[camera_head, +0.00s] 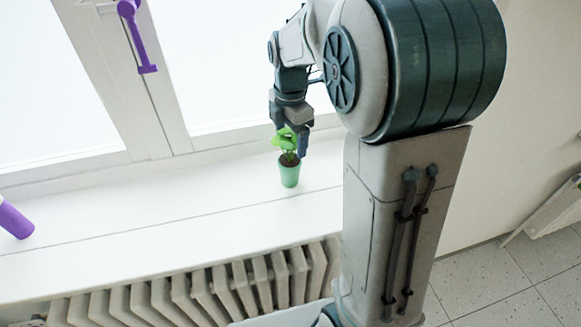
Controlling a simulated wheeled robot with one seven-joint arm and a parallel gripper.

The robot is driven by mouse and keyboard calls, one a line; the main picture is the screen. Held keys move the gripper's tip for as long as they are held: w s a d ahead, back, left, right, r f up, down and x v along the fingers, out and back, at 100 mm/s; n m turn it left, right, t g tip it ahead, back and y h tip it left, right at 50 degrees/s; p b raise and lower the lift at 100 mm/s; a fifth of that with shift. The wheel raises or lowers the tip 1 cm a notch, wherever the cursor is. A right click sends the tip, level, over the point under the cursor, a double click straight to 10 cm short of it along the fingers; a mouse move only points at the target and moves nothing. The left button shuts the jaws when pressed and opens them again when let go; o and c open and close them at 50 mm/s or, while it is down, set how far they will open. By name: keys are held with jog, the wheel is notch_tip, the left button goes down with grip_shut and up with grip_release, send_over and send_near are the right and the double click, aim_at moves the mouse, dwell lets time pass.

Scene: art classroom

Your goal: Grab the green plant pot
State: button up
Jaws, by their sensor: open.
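The green plant pot (289,175) stands upright on the white windowsill (190,215), with a small leafy green plant in it. My gripper (290,148) points down from above, right over the pot. Its fingers are open and sit around the plant's leaves and stem, above the pot's rim. I cannot tell whether the fingers touch the leaves. Part of the plant is hidden behind the gripper.
A purple cylindrical object (14,220) lies at the left end of the sill. A purple window handle (140,40) is on the window frame behind. A radiator (190,297) is below the sill's front edge.

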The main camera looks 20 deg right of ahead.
aim_at(290, 163)
jog(key=shift+w+a+f+p, duration=0.1)
jog(key=shift+f+p, duration=0.2)
jog(key=shift+f, duration=0.85)
jog(key=shift+w+f+p, duration=0.1)
jog(key=shift+f+p, duration=0.15)
jog(key=shift+f, duration=0.9)
jog(key=c, duration=1.5)
jog(key=shift+c, duration=0.3)
jog(key=shift+r, duration=0.15)
